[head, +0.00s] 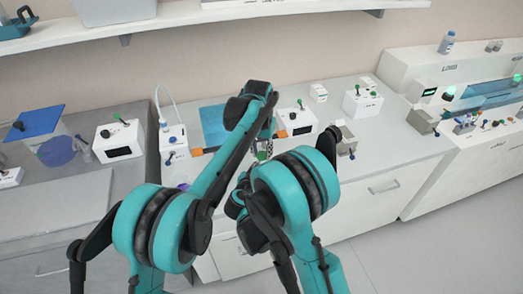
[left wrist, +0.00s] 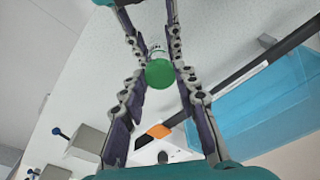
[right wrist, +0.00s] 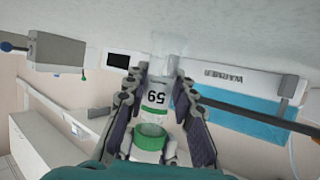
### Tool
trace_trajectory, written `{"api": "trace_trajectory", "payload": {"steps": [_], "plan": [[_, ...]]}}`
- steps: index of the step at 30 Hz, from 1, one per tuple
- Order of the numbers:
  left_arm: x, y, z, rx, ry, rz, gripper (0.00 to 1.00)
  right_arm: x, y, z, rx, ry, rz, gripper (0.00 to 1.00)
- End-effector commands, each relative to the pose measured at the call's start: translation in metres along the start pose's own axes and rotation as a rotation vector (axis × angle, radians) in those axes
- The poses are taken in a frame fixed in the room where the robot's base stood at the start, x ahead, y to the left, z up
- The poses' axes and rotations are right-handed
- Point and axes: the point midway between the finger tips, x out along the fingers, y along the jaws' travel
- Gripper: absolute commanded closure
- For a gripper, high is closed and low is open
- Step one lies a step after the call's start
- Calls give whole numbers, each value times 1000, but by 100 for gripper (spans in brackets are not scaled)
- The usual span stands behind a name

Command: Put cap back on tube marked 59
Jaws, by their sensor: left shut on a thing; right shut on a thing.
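The tube marked 59 (right wrist: 157,97) is clear and white with a dark number on its label. It is between the fingers of my right gripper (right wrist: 161,88), which is shut on it. A green cap (left wrist: 159,73) is between the fingertips of my left gripper (left wrist: 161,70), which is shut on it. In the right wrist view the green cap (right wrist: 149,138) shows as a ring at the near end of the tube, in line with it. I cannot tell whether the cap is seated or just apart. In the head view my arms hide most of both.
A blue panel (head: 213,124) lies on the white bench behind my grippers. White devices with knobs (head: 120,139) stand left, and others (head: 362,102) stand right. A grey block (head: 345,138) sits near the bench's right part. A shelf (head: 250,12) runs above.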

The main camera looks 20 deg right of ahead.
Motion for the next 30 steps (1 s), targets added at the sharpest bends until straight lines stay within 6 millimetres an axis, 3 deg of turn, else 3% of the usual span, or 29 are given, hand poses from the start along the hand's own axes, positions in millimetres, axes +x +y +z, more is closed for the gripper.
{"api": "trace_trajectory", "payload": {"steps": [10,14,30], "plan": [[5,0,1,9,0,1,79,0,0,0,0,0,0,100],[5,-1,1,136,-2,18,79,0,0,0,0,0,0,100],[6,-4,-3,1425,-1,174,79,0,0,0,0,0,0,100]]}}
